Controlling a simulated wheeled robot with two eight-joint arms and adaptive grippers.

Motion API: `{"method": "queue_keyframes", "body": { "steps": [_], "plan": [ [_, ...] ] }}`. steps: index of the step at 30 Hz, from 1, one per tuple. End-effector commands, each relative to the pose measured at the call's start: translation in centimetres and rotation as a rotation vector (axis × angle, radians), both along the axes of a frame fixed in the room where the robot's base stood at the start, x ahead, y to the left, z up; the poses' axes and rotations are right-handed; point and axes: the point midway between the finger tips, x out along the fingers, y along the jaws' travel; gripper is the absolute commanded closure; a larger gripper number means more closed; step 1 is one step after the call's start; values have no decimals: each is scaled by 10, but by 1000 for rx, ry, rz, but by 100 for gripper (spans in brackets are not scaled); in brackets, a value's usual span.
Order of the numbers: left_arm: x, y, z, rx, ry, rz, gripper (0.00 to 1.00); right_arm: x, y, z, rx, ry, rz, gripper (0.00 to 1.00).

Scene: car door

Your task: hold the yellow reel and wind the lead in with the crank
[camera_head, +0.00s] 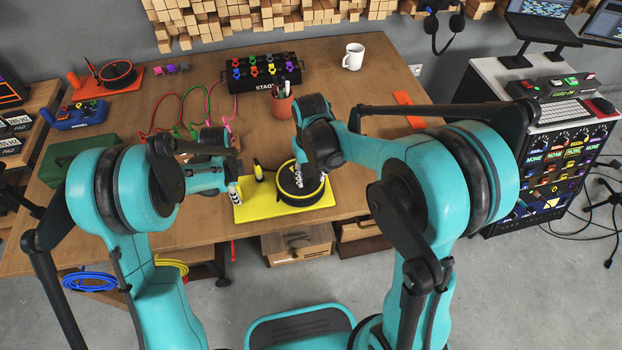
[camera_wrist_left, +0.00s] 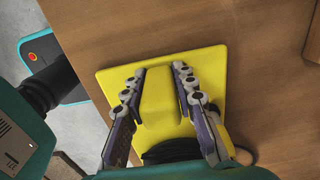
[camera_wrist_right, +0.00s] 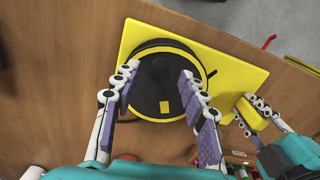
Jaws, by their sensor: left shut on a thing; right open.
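The yellow reel has a flat yellow base plate (camera_head: 290,206) near the table's front edge, with a round black drum (camera_wrist_right: 150,98) on it. My left gripper (camera_head: 236,190) is shut on a yellow raised block (camera_wrist_left: 158,105) of the plate, left of the drum in the head view. My right gripper (camera_wrist_right: 158,70) is open above the drum, its fingers apart on either side of the hub. A small yellow patch (camera_wrist_right: 165,106) shows on the drum's top. I cannot clearly make out the crank or the lead.
A similar orange reel (camera_head: 108,78) lies at the back left. Red, green and pink cables (camera_head: 180,115) lie behind my left gripper. A pen cup (camera_head: 280,104), a black stage box (camera_head: 262,72) and a white mug (camera_head: 353,56) stand behind. A green box (camera_head: 80,152) is left.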

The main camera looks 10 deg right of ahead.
Motion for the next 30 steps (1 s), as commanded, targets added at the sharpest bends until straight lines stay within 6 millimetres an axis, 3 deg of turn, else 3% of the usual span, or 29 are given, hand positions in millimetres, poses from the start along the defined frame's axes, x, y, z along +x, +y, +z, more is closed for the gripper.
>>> {"method": "queue_keyframes", "body": {
  "steps": [7,19,20,24,30],
  "plan": [
    [-1,0,-1,-1,2,0,100,0,0,-25,0,0,0,57],
    [-1,0,-1,0,1,0,100,0,0,-31,0,0,0,57],
    [-1,0,-1,0,1,0,100,0,0,-31,0,0,0,62],
    [0,0,-1,0,1,0,100,0,0,-31,0,0,0,99],
    [0,0,-1,0,1,0,100,0,0,-31,0,0,0,100]
  ]
}}
